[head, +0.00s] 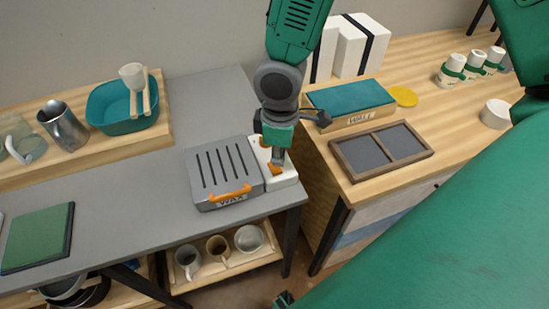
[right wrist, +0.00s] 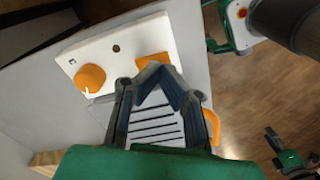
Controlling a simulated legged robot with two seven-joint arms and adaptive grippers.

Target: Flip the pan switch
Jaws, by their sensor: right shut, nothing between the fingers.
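The wax pan (head: 222,170) is a grey slotted box with an orange front handle and a WAX label. A white control panel (head: 286,178) is on its right side. The orange switch (head: 274,169) is toward the panel's front; in the right wrist view it (right wrist: 152,60) shows just beyond my fingertips, partly hidden. A round orange knob (right wrist: 90,77) is farther back on the panel. My right gripper (right wrist: 157,88) is shut and empty, pointing down over the panel close to the switch; I cannot tell whether it touches. In the head view it (head: 277,155) covers part of the panel. My left gripper is not clearly seen.
A grey table (head: 120,215) holds the pan and a green mat (head: 37,238). Behind are a teal basin (head: 118,105) and a metal pitcher (head: 62,127). On the right wooden counter are a divided tray (head: 432,153) and a teal-topped box (head: 350,98). Mugs stand below.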

